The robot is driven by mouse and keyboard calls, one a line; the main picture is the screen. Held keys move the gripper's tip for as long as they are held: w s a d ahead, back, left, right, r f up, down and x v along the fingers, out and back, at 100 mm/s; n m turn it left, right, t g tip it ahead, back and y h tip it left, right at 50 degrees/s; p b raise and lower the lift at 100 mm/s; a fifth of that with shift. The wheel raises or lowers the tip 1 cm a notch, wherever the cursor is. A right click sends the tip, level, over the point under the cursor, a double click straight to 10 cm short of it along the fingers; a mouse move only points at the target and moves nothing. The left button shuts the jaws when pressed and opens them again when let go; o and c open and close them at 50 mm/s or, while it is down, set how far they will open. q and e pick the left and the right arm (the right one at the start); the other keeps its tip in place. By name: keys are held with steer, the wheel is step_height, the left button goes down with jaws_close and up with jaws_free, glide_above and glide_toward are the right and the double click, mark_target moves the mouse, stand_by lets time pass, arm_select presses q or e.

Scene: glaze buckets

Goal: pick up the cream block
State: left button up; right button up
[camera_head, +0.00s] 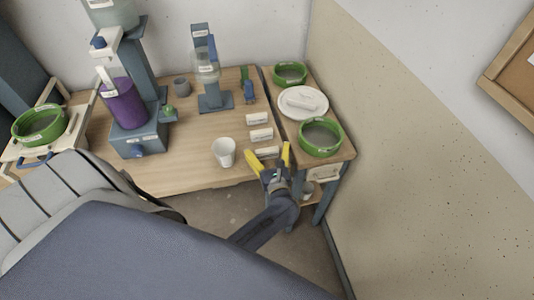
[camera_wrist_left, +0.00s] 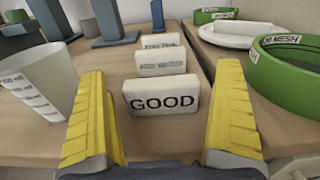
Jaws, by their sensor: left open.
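Three pale cream-white blocks stand in a row on the wooden table. The nearest block (camera_head: 267,152), lettered "GOOD" in the left wrist view (camera_wrist_left: 161,96), stands upright between and just beyond my fingers. Behind it are a middle block (camera_head: 261,134) and a far block (camera_head: 258,119). Another pale block (camera_head: 301,102) lies on a white plate (camera_head: 319,111) at the right. I cannot tell by colour alone which is meant as the cream block. My left gripper (camera_head: 268,158) is open, with yellow fingers spread on either side of the GOOD block and no clear contact. My right gripper is not in view.
A white cup (camera_head: 224,153) stands left of the gripper. Green-rimmed sieves (camera_head: 321,138) and (camera_head: 290,74) flank the plate. A blue stand (camera_head: 215,101) and a machine with a purple container (camera_head: 124,104) stand further left. A table gap runs right of the blocks.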

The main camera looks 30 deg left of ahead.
arm_select(q)
steer(key=shift+w+a, duration=0.2)
steer(key=shift+a, duration=0.05)
steer(key=c, duration=1.2)
steer(key=shift+r, duration=0.1)
